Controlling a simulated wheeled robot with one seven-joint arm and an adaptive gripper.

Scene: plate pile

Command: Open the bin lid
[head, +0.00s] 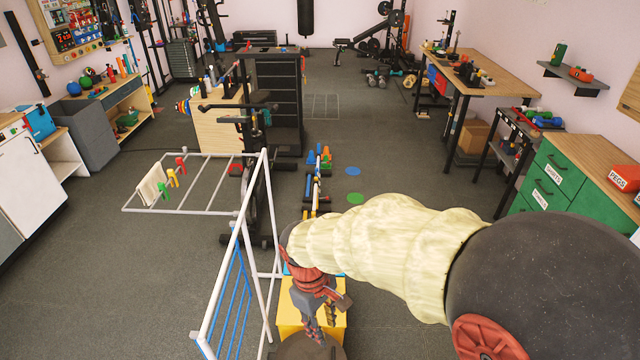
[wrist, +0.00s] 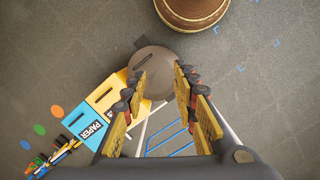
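A round grey-brown bin lid (wrist: 153,60) with a dark slot and a small dark tab at its edge lies below my gripper in the wrist view. It also shows at the bottom of the head view (head: 300,350). My gripper (wrist: 160,73) is open; its fingers are spread over the lid with nothing held between them. Whether the fingertips touch the lid I cannot tell. A yellow bin (wrist: 104,97) with a slot and a blue bin (wrist: 82,121) labelled PAPER stand beside it. The lid looks closed.
A white drying rack (head: 262,200) with blue bars stands just left of the bins. A round brown basket-like container (wrist: 190,12) is at the top of the wrist view. Coloured floor dots (head: 355,199) and a row of small items lie beyond the bins.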

